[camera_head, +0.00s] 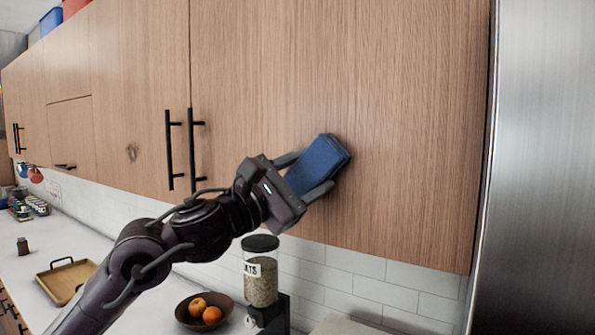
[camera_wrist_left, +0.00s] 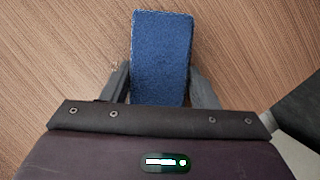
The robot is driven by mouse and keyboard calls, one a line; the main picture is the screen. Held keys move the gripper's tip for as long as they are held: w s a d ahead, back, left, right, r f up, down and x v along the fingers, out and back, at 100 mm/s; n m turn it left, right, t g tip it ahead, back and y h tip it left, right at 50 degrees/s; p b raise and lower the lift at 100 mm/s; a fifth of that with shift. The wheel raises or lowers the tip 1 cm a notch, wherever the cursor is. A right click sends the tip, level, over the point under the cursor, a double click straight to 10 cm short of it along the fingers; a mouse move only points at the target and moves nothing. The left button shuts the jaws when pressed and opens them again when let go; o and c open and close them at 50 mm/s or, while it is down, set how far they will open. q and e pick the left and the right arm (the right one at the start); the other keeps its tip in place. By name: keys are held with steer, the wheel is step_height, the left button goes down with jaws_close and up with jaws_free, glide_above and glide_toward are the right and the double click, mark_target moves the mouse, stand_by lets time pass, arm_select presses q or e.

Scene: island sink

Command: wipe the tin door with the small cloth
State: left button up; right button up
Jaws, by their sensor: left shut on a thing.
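The small cloth (camera_head: 320,163) is blue and folded into a thick pad. My left gripper (camera_head: 304,173) is shut on it, with one finger on each side. The cloth is at the wooden cabinet door (camera_head: 400,120), on its lower middle part, right of the black handles. It seems to touch the door, but I cannot tell for sure. In the left wrist view the cloth (camera_wrist_left: 161,55) sticks out between the fingers against the wood grain. The door is wood-faced; no tin shows on it. My right gripper is not in view.
A steel fridge side (camera_head: 535,160) stands right of the door. Below, the white counter holds a bowl of fruit (camera_head: 204,312), an oats dispenser (camera_head: 261,272) and a wooden tray (camera_head: 66,280). Black handles (camera_head: 196,150) stick out from the doors. A dark mark (camera_head: 132,152) shows on another door.

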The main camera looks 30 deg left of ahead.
arm_select(q)
steer(key=shift+w+a+f+b, duration=0.1)
steer(key=shift+w+a+b, duration=0.05)
steer(key=shift+a+b, duration=1.15)
steer(key=shift+a, duration=0.8)
steer(key=shift+w+a+b, duration=0.1)
steer(key=shift+a+b, duration=0.25)
steer(key=shift+a, duration=0.15)
steer(key=shift+a+b, duration=0.4)
steer(key=shift+a, duration=0.8)
steer(key=b, duration=0.6)
glide_toward(286, 173)
steer(key=w+r, duration=0.3)
steer(key=shift+w+a, duration=0.25)
steer(key=shift+a, duration=0.05)
